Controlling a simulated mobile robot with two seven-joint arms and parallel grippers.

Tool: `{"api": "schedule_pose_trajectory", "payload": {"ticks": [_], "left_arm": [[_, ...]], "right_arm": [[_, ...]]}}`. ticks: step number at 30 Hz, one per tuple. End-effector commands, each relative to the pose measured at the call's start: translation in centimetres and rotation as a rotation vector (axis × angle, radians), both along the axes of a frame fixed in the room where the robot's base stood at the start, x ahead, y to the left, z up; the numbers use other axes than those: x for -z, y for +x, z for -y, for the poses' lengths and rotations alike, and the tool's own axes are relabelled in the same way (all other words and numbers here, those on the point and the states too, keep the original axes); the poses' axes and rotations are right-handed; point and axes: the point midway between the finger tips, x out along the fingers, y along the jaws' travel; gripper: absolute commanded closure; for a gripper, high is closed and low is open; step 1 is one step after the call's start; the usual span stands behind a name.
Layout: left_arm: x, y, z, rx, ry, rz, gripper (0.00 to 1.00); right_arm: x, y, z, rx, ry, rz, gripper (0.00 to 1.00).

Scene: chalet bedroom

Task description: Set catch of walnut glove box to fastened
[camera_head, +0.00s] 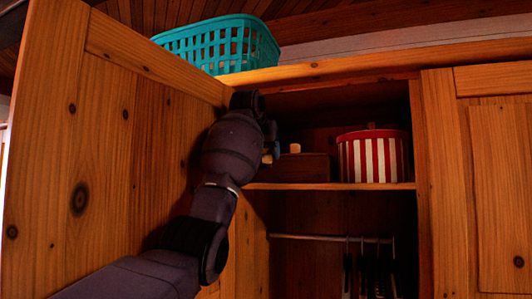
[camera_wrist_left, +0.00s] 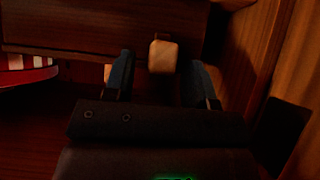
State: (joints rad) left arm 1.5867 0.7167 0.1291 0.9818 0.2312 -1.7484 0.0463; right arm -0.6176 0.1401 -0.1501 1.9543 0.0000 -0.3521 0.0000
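The walnut glove box (camera_head: 305,168) is a dark brown box on the wardrobe's upper shelf. It fills the top of the left wrist view (camera_wrist_left: 80,30). A pale wooden block, apparently its catch (camera_wrist_left: 163,55), stands out from the box; a pale piece also shows at the box in the head view (camera_head: 295,148). My left gripper (camera_wrist_left: 161,66) is open, its blue fingers apart on either side of the block, with visible gaps. In the head view the gripper (camera_head: 271,148) is at the box's left end, partly hidden by my wrist. I cannot tell the catch's setting.
A red-and-white striped round box (camera_head: 374,160) stands right of the walnut box. The open wardrobe door (camera_head: 100,150) is close on the left of my arm. A rail (camera_head: 320,238) with hangers is below the shelf (camera_head: 330,186). A teal basket (camera_head: 220,45) sits on top.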

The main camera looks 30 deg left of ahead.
Motion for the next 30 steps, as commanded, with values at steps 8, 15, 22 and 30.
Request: {"api": "schedule_pose_trajectory", "payload": {"ticks": [8, 15, 22, 30], "left_arm": [[-0.3, -0.3, 0.1, 0.000, 0.000, 0.002, 0.49], [-2.2, -2.9, 0.7, 0.001, 0.001, 0.005, 0.49], [-4.7, -6.1, 1.5, 0.000, 0.001, 0.004, 0.49], [-6.4, -8.2, 1.9, 0.000, 0.000, 0.001, 0.49]], "right_arm": [[0.1, 0.0, 0.0, 0.000, 0.000, 0.000, 0.57], [0.9, 0.2, 0.0, -0.001, 0.000, 0.007, 0.57], [0.9, 0.7, -0.1, -0.002, 0.001, 0.025, 0.57], [1.2, 1.0, -0.2, -0.004, 0.001, 0.029, 0.57]]}}
